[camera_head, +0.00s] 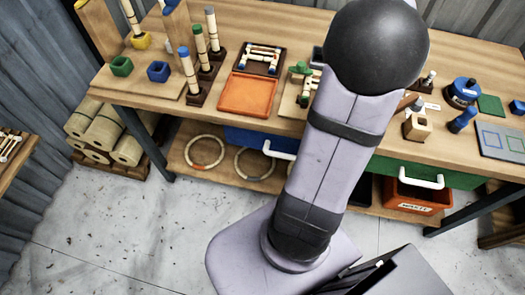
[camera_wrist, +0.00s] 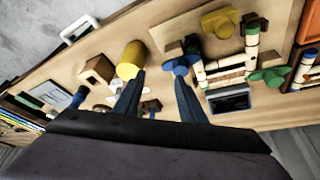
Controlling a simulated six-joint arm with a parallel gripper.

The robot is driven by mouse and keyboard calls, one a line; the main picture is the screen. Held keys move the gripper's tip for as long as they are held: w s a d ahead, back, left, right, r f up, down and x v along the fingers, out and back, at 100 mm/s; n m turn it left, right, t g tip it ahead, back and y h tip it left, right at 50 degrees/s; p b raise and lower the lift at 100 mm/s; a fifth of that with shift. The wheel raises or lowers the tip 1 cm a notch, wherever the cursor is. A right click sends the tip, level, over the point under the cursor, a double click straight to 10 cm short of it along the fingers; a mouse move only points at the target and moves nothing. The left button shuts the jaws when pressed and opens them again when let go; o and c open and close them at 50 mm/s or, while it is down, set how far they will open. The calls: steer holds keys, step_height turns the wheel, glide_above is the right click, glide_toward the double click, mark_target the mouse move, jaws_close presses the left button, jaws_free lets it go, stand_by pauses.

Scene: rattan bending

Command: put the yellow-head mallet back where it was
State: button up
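The yellow mallet head (camera_wrist: 131,59) shows in the wrist view as a short yellow cylinder over the bench top. Its handle cannot be made out. My gripper (camera_wrist: 161,76) has its two dark fingers spread apart, with no object visible between them. The left fingertip is close to the lower edge of the yellow head; I cannot tell whether they touch. In the head view my arm hides the yellow mallet and my gripper. A wooden block with a hole (camera_wrist: 97,70) is just left of the yellow head; it also shows in the head view (camera_head: 418,126).
A wooden jig (camera_wrist: 182,28) with blue and green knobs and rattan pieces is right of my fingers. A blue-headed tool (camera_head: 462,121) lies right of the block. An orange tray (camera_head: 248,95) and upright rattan poles stand left. White drawer handles (camera_head: 420,181) project from the bench front.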

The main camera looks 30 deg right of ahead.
steer(key=w+a+f+n+y, duration=0.15)
steer(key=w+a+n, duration=0.25)
steer(key=a, duration=0.8)
steer(key=w+a+f+n+y, duration=0.1)
steer(key=w+a+f+n, duration=0.2)
steer(key=a, duration=0.9)
steer(key=s+a+f+n+y, duration=0.1)
steer(key=s+a+n, duration=0.2)
steer(key=a, duration=0.4)
steer(key=s+a+n+y, duration=0.1)
steer(key=s+a+n, duration=0.2)
steer(key=a+n, duration=0.2)
steer(key=shift+s+a+f+n+g, duration=0.2)
steer(key=shift+a+f+n+g, duration=0.15)
steer(key=shift+a, duration=1.45)
